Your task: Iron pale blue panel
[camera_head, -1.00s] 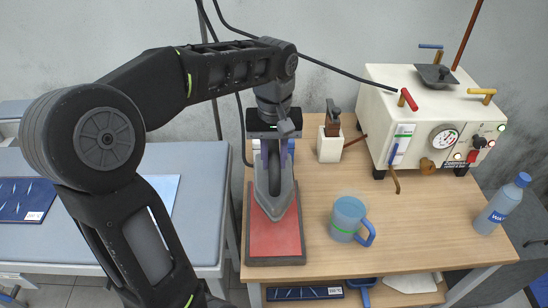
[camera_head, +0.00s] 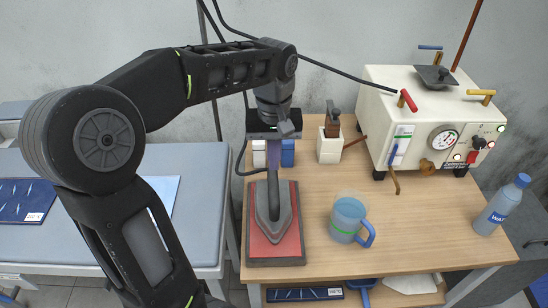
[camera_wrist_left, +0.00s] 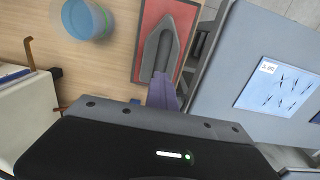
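The grey iron (camera_head: 273,228) lies on the red pad (camera_head: 292,240) of a dark-rimmed rest, tip toward me. It also shows in the wrist view (camera_wrist_left: 163,40). My left gripper (camera_head: 273,176) points down just behind the iron. Its purple fingers (camera_wrist_left: 161,88) are together as one narrow strip at the rear end of the handle; I cannot tell whether that end is between them. The pale blue panel (camera_head: 170,190) lies on the grey ironing board (camera_head: 195,225), partly hidden by my arm. The wrist view shows the panel's dark marks (camera_wrist_left: 280,92). My right gripper is out of view.
A blue-handled jug (camera_head: 348,218) stands right of the rest. A cream steam boiler (camera_head: 420,110) and a water bottle (camera_head: 502,204) are further right. White and blue items stand behind the gripper. A dark blue panel (camera_head: 25,200) lies at the board's left.

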